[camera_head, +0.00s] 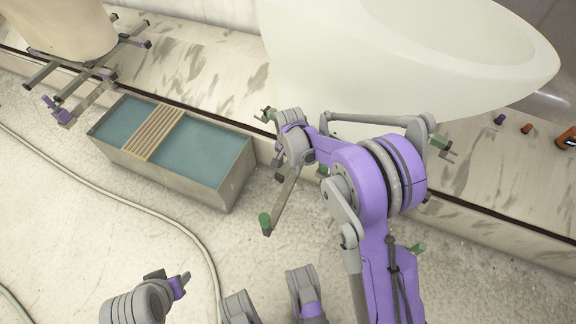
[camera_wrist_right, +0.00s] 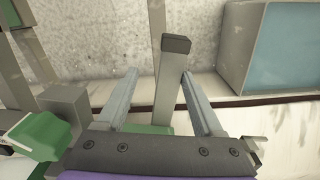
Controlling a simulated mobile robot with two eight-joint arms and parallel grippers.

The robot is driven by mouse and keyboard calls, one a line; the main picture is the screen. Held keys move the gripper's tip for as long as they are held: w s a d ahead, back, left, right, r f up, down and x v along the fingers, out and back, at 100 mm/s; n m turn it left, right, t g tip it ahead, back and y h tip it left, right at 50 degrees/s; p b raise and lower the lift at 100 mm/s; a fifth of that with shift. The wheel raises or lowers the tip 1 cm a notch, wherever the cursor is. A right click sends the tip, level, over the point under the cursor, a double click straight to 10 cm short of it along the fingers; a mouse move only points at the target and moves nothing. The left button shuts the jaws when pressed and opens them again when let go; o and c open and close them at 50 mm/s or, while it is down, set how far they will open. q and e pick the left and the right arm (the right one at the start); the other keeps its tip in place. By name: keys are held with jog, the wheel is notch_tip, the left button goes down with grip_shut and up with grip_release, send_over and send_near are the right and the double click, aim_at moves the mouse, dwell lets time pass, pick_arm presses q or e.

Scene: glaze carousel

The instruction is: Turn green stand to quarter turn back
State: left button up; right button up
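The green stand has grey bars with green tips; one tip (camera_head: 265,222) points toward the front, and others show around the big white bowl (camera_head: 400,60) that it bears. My right arm reaches over the stand, and its wrist hides the fingers in the head view. In the right wrist view my right gripper (camera_wrist_right: 158,74) is open. A grey post with a dark top (camera_wrist_right: 175,44) stands between its fingers, closer to the right one; I cannot tell whether they touch. A green end block (camera_wrist_right: 40,135) shows at the left.
A trough of blue liquid (camera_head: 225,175) with wooden slats stands left of the green stand, close to the front bar. A purple-tipped stand (camera_head: 65,113) with a beige vessel (camera_head: 65,28) is at far left. A hose (camera_head: 95,193) lies on the floor. Small items lie at right.

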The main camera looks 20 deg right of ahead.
notch_tip(320, 180, up, 10)
jog(key=w+p, duration=0.1)
jog(key=p, duration=0.1)
jog(key=shift+m, duration=0.3)
notch_tip(320, 180, down, 10)
jog(key=b, duration=0.2)
jog(key=shift+w+a+f+b, duration=0.15)
jog(key=shift+b, duration=0.25)
grip_shut()
dwell(0.8)
